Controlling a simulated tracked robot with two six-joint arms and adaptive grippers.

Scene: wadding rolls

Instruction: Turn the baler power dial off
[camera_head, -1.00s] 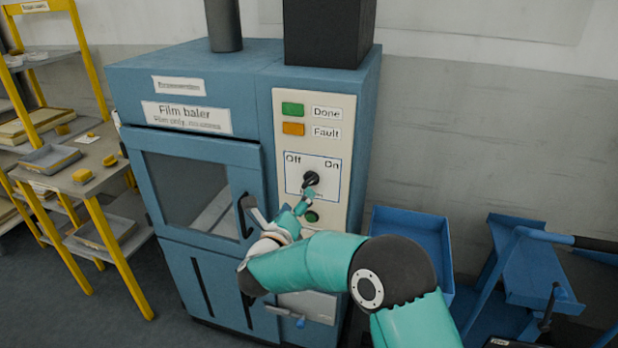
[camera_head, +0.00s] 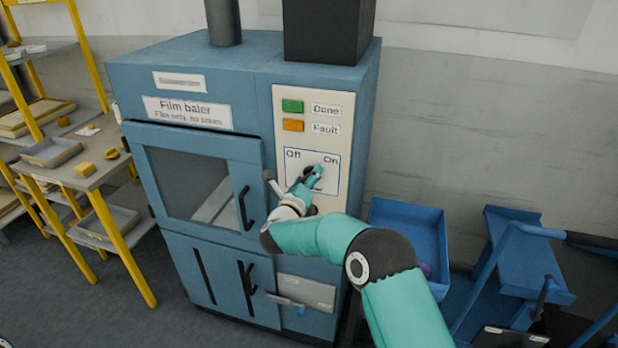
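The blue film baler (camera_head: 215,68) stands in the middle with a cream control panel (camera_head: 331,103) on its right front. The white dial plate (camera_head: 331,158) is marked "Off" at left and "On" at right. My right gripper (camera_head: 315,173) is at the dial, in front of it. A dark part of the dial (camera_head: 307,172) seems to show beside the gripper, but its pointer is hidden. I cannot tell whether the fingers touch the dial or are closed on it. My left gripper is out of view.
Green "Done" (camera_head: 292,106) and orange "Fault" (camera_head: 293,125) indicators sit above the dial. The baler door has a black handle (camera_head: 246,208). A blue bin (camera_head: 408,214) and blue cart (camera_head: 520,262) stand at right, yellow-framed shelves (camera_head: 130,250) at left.

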